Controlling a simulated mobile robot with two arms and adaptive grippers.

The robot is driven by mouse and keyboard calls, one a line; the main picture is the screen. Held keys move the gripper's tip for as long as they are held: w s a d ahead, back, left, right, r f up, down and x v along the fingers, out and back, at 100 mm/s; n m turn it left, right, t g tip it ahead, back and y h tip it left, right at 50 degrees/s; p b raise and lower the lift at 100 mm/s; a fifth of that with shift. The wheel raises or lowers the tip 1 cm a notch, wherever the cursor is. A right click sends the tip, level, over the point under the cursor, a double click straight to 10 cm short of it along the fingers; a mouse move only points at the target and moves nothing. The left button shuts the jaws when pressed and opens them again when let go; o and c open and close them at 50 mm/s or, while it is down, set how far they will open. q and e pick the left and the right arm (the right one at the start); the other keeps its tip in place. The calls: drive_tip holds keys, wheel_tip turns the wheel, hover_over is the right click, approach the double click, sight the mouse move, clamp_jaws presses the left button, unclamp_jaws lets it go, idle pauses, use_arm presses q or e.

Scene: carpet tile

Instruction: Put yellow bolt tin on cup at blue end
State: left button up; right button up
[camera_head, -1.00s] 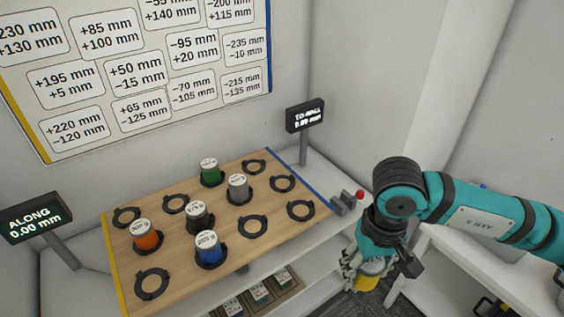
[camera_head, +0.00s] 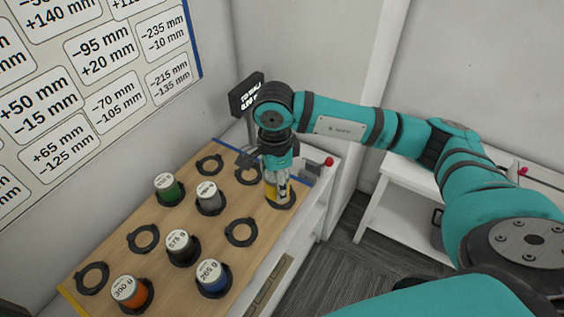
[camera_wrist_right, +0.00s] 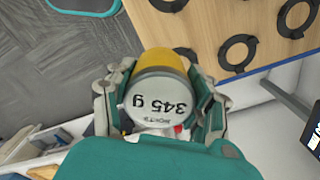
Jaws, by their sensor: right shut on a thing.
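My right gripper (camera_head: 278,187) is shut on the yellow bolt tin (camera_head: 271,192), which is upright at the blue end of the wooden board. In the head view the tin overlaps a black ring cup (camera_head: 288,205) at the board's front corner; I cannot tell whether it touches it. In the right wrist view the gripper (camera_wrist_right: 160,100) grips the tin (camera_wrist_right: 165,59) from both sides, its lid reading 345 g. A ring cup (camera_wrist_right: 186,53) is partly hidden behind it there. My left gripper is not in view.
On the board (camera_head: 205,232) stand green (camera_head: 168,190), grey (camera_head: 209,198), black (camera_head: 180,249), blue (camera_head: 212,278) and orange (camera_head: 131,293) tins. Empty cups lie near (camera_head: 242,232) and farther back (camera_head: 210,164). A display post (camera_head: 247,95) and red knob (camera_head: 328,161) flank the blue end.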

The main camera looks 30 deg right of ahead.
drive_tip(key=m, duration=0.2)
drive_tip(key=w+m+p, duration=0.1)
drive_tip(key=m, duration=0.2)
drive_tip(key=w+d+m, duration=0.1)
drive_tip(key=m, duration=0.1)
drive_tip(key=shift+w+f+m+p, duration=0.15)
drive_tip(key=shift+w+m+p, duration=0.1)
drive_tip(key=shift+m+p, duration=0.05)
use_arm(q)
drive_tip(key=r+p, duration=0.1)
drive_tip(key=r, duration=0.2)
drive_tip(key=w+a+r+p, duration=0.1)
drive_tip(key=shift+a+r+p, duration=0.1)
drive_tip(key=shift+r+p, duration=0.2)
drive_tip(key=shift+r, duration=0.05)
use_arm(e)
drive_tip(key=d+m, duration=0.1)
drive_tip(key=m, duration=0.3)
drive_tip(key=w+d+f+m, duration=0.1)
drive_tip(key=m, duration=0.4)
drive_tip(key=w+d+f+m, duration=0.1)
drive_tip(key=m, duration=0.3)
drive_tip(key=shift+w+f, duration=0.15)
drive_tip(key=shift+w, duration=0.1)
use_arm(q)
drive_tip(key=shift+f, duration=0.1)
